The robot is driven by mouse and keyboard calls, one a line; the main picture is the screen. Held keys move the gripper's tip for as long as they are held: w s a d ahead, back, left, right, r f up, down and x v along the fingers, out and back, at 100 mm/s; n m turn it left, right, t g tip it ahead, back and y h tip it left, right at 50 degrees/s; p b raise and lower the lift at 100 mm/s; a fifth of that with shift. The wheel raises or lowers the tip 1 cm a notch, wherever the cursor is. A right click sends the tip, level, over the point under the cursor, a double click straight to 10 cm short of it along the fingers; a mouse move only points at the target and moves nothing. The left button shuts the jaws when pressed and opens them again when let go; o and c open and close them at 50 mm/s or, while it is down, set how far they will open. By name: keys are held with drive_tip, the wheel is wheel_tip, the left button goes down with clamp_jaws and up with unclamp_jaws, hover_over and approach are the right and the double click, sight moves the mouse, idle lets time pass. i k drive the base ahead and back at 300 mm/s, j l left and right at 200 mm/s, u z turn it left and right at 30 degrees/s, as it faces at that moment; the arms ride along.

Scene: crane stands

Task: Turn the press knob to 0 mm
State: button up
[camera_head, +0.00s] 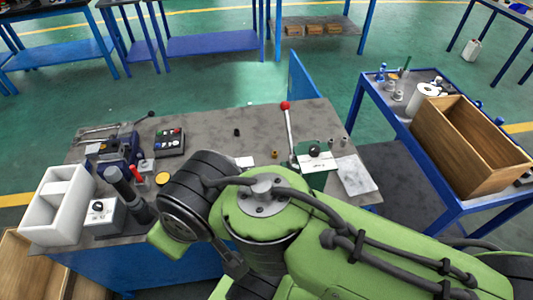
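Two knobs show on the grey-topped workbench (215,130), and I cannot tell for sure which is the press knob. One is a small dark knob (98,206) on the white face of a box (104,219) at the bench's left front. The other is a dark round knob (315,150) by a pale plate, next to a red-balled lever (287,125) on the right side. Scale marks and settings are too small to read. My green and black arm fills the lower middle, between the two knobs in the picture. My gripper's fingers do not show.
A white divided bin (57,205) and a blue vise-like device (122,152) stand at the left. A blue cart at right carries a wooden crate (470,145). The bench's middle back is mostly clear.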

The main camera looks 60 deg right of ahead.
sight(314, 151)
drive_tip(key=z, duration=0.45)
drive_tip(key=k+l+z, duration=0.1)
drive_tip(key=z, duration=0.35)
drive_tip(key=l+z, duration=0.1)
drive_tip(key=z, duration=0.8)
drive_tip(key=l+z, duration=0.15)
drive_tip(key=z, duration=0.3)
